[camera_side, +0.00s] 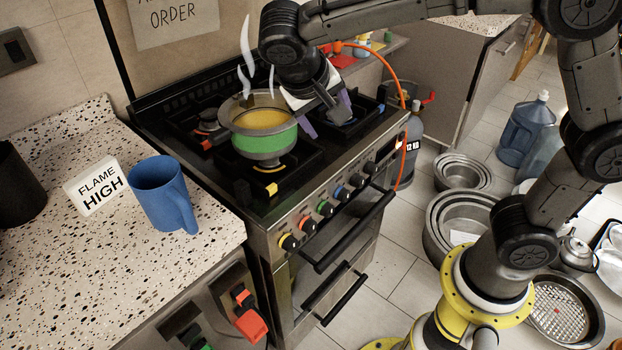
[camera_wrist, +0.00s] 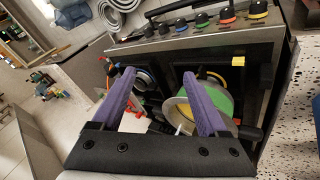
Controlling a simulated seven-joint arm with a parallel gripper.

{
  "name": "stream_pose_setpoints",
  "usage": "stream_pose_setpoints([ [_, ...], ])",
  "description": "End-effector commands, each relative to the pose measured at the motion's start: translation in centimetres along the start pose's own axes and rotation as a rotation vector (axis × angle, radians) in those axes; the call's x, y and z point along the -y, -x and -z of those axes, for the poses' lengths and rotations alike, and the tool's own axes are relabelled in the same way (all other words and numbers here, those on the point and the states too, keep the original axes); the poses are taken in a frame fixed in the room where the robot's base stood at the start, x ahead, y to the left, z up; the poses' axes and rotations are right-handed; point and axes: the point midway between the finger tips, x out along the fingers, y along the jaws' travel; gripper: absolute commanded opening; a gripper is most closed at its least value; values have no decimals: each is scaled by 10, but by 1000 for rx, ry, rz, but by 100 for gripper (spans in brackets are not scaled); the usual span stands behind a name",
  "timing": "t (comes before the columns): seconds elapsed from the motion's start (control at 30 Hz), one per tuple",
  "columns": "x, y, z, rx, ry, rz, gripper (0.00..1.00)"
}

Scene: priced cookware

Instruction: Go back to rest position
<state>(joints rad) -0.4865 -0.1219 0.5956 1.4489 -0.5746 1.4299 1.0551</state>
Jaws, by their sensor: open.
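My gripper (camera_side: 327,115) is over the right part of the stove, just right of the pot, with its purple fingers pointing down. In the wrist view my gripper (camera_wrist: 165,105) shows its two purple fingers spread apart with nothing held between them. The pot (camera_side: 264,135), with a green band and yellow contents, sits on a burner of the black stove (camera_side: 240,198). White wisps of steam rise from it. In the wrist view the pot (camera_wrist: 222,100) is partly hidden behind the right finger. I cannot tell whether the gripper touches the pot.
A blue mug (camera_side: 160,192) and a "FLAME HIGH" card (camera_side: 96,187) stand on the speckled counter (camera_side: 110,270) at left. An orange hose (camera_side: 390,75) runs to a gas cylinder (camera_side: 412,150) right of the stove. Nested metal pots (camera_side: 455,220) and blue water jugs (camera_side: 522,130) are on the floor.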

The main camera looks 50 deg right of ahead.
Motion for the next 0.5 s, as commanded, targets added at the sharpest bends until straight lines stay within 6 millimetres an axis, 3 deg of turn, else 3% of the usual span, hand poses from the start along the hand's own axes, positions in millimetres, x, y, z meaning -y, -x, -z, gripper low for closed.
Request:
stream_pose_setpoints([
  [0.03,-36,3,-2,23,-40,55,76],
  [0.2,-112,7,-36,46,-89,235,76],
  [0.33,-144,6,-76,9,-93,367,76],
  [0.5,-152,0,-126,-88,-33,514,76],
])
